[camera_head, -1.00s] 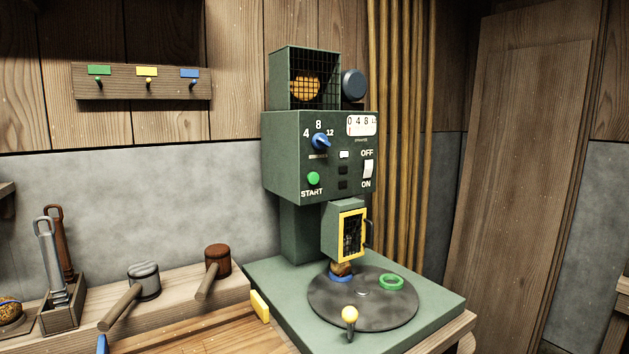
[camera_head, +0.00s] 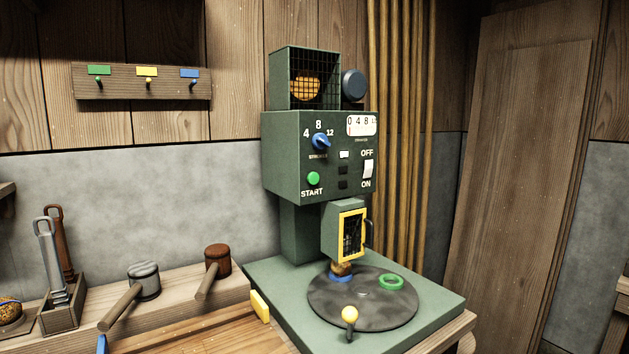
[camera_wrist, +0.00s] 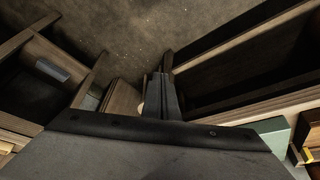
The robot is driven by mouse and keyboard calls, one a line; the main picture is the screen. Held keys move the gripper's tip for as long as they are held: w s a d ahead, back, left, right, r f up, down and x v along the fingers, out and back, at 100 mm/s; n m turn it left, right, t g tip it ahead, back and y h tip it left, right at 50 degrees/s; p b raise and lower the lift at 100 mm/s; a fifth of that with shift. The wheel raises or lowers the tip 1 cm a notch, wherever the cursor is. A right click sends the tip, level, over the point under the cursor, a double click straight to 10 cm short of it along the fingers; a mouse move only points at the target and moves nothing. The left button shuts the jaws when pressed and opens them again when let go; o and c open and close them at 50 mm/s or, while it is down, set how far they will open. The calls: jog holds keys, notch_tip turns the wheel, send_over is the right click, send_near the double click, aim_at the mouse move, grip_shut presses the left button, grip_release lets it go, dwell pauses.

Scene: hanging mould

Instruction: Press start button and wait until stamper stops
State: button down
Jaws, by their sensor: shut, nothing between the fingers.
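The green stamper machine (camera_head: 290,150) stands on a green base at the middle right of the head view. Its round green start button (camera_head: 313,178) sits on the front panel above the word START. The stamper head (camera_head: 344,230) has a yellow-framed window and hangs over a dark round turntable (camera_head: 370,312). A brown piece in a blue ring (camera_head: 341,275) sits on the turntable under the head. My gripper (camera_wrist: 161,78) shows only in the wrist view, shut and empty, away from the button.
The panel has a blue dial (camera_head: 320,141), a white switch (camera_head: 368,169) and a counter (camera_head: 361,125). Two mallets (camera_head: 144,280) lie on the bench to the left.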

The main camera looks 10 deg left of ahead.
aim_at(314, 178)
dwell(0.5)
jog(key=w+a+r+n+t, duration=0.1)
jog(key=w+a+r, duration=0.5)
jog(key=w+r, duration=0.35)
jog(key=w+a+r+n+t, duration=0.1)
jog(key=w+a+r+t, duration=0.1)
jog(key=w+a+r, duration=0.6)
jog(key=w+a+r+t+y, duration=0.1)
jog(key=w+a+r, duration=0.3)
jog(key=a, duration=0.4)
jog(key=w+a+r+y, duration=0.1)
jog(key=w+a+r, duration=0.3)
jog(key=a+r, duration=0.2)
jog(key=w+a+r+n+t, duration=0.1)
jog(key=w+a+r, duration=0.4)
jog(key=a, duration=0.6)
jog(key=shift+t+y, duration=0.3)
jog(key=shift+y, duration=0.1)
jog(key=shift+a+r, duration=0.1)
jog(key=shift+a, duration=0.05)
jog(key=w+a, duration=0.6)
jog(key=shift+w+a, duration=0.1)
jog(key=shift+a, duration=0.05)
